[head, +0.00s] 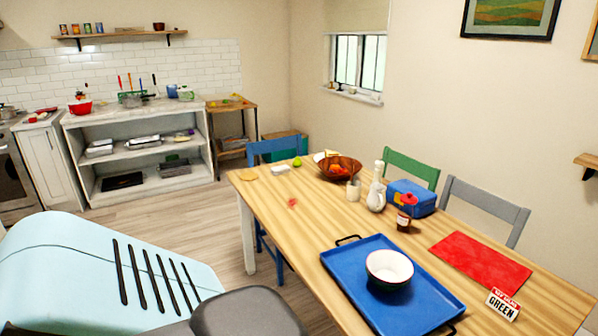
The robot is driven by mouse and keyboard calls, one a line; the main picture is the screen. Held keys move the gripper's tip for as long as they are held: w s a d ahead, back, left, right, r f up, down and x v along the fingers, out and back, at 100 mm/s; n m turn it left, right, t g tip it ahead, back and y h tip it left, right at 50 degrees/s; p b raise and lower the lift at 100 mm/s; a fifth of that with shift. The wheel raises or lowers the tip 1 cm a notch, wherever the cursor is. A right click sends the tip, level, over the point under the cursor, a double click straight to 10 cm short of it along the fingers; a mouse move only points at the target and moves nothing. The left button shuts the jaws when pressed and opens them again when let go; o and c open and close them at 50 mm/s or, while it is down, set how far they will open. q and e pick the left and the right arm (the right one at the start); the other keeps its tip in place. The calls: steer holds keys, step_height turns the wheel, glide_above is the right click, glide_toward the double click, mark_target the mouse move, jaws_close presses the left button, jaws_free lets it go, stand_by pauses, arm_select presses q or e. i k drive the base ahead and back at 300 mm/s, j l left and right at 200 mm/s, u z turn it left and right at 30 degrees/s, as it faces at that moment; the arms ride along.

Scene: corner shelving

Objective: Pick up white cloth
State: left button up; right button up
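I cannot make out a white cloth for certain in the head view. A small white item (280,170) lies near the far left end of the wooden table (300,215), too small to identify. Another pale item (325,156) lies beside the brown bowl (340,168), partly hidden by it. Pale flat items (142,142) lie on the white shelving unit (66,150) by the tiled wall; I cannot tell whether any is cloth. Neither gripper is in view.
A blue tray (345,273) with a white bowl (389,268) is on the table's near part. Chairs flank the table. The wooden floor (190,215) is open at left.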

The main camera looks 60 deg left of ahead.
mark_target(285, 169)
steer(key=u, duration=2.9)
steer(key=i, duration=3.65)
